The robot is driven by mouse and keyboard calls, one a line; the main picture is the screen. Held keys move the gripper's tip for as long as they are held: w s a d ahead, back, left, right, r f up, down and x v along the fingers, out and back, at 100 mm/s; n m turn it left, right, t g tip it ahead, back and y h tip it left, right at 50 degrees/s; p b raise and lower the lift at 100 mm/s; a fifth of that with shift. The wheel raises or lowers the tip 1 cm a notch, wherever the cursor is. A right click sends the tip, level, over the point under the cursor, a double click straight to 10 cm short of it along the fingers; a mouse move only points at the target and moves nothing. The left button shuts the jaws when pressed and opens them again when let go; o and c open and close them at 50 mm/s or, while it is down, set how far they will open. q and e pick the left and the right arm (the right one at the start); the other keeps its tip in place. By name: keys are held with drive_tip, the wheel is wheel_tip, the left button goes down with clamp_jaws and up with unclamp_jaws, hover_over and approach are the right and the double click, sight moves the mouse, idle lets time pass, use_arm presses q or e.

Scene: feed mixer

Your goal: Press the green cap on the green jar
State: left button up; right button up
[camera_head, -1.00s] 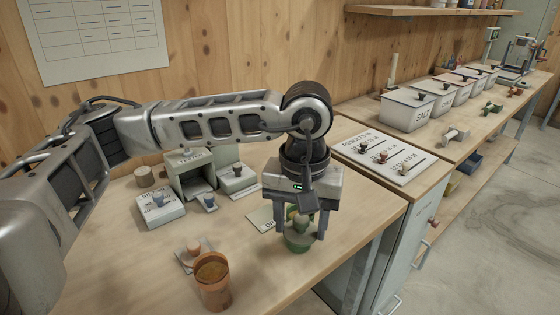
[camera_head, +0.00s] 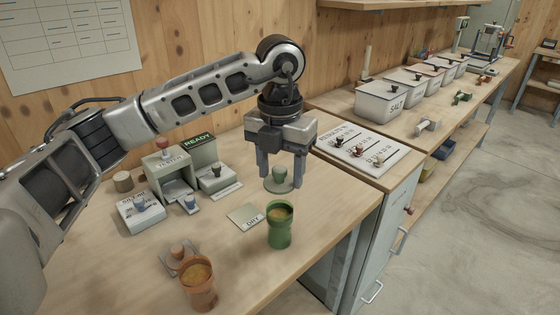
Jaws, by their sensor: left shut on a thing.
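My left gripper (camera_head: 280,182) points down, shut on the green cap (camera_head: 279,175). The cap's knob shows between the two fingers, with its round disc below. The green jar (camera_head: 280,228) stands upright and open on the wooden table, brown feed visible inside. The gripper and cap appear above and behind the jar, apart from it; their exact height is hard to judge. My right gripper is not in view.
A DRY card (camera_head: 245,216) lies left of the jar. A tester with a READY sign (camera_head: 198,141) stands behind. The table edge is right of the jar.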

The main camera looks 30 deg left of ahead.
sight(280, 185)
use_arm(q)
drive_tip(key=shift+w+a+r+n, duration=0.15)
drive_tip(key=shift+n, duration=1.25)
drive_tip(key=shift+f+b, duration=0.7)
drive_tip(key=shift+f, duration=0.25)
wheel_tip(280, 185, down, 2)
drive_tip(key=shift+f+b, duration=0.25)
drive_tip(key=shift+b, duration=0.65)
drive_tip(key=shift+f+b, duration=0.5)
drive_tip(key=shift+f, duration=0.5)
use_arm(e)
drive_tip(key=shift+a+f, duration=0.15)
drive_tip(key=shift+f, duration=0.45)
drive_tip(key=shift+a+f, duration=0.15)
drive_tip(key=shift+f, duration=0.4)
use_arm(q)
drive_tip(key=shift+w, duration=0.1)
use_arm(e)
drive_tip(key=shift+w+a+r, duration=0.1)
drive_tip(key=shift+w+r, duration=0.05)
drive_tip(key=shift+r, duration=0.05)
use_arm(q)
drive_tip(key=shift+f+b, duration=0.15)
drive_tip(key=shift+b, duration=0.2)
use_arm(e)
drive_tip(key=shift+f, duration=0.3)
